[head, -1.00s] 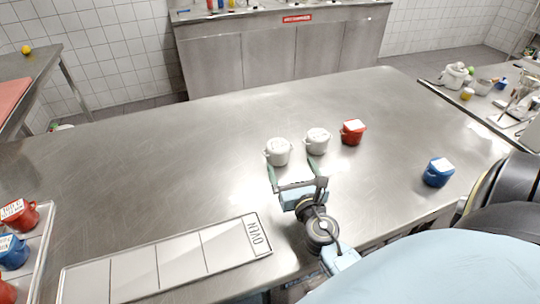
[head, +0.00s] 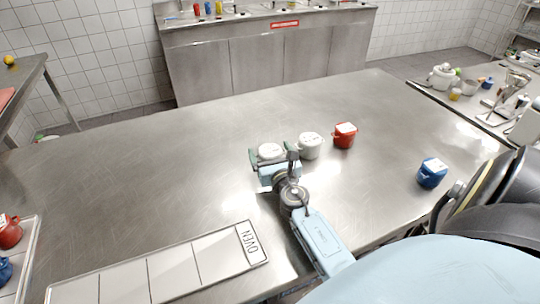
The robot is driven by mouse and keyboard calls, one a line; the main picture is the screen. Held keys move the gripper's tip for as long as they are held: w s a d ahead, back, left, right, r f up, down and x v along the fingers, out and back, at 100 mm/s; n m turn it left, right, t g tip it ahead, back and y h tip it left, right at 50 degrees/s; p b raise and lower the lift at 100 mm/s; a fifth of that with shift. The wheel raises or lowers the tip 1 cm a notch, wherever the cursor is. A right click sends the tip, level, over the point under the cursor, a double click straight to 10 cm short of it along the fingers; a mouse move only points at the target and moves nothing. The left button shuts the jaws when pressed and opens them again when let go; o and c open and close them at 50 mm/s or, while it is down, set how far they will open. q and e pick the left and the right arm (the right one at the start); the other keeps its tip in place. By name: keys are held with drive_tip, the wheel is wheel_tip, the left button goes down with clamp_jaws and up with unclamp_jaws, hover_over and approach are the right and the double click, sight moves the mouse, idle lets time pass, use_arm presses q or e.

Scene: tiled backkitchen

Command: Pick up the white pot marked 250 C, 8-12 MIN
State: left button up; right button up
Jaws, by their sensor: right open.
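Two white pots stand side by side on the steel table (head: 150,170). The left white pot (head: 270,150) is partly hidden behind my right gripper (head: 271,156), whose open fingers stand around or just over it; I cannot tell whether they touch it. The right white pot (head: 309,147) stands just to the right, clear of the fingers. Labels on both lids are too small to read, so I cannot tell which is marked 250 C, 8-12 MIN. My left gripper is not in view.
A red pot (head: 344,136) stands right of the white pots, and a blue pot (head: 432,173) further right. A tray marked OVEN (head: 172,270) lies at the front left. Another tray (head: 32,240) at the left edge holds red and blue pots. The table's left middle is clear.

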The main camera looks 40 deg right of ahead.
drive_tip(key=shift+x, duration=1.2)
drive_tip(key=c, duration=1.1)
drive_tip(key=shift+c, duration=0.8)
drive_tip(key=shift+r, duration=0.15)
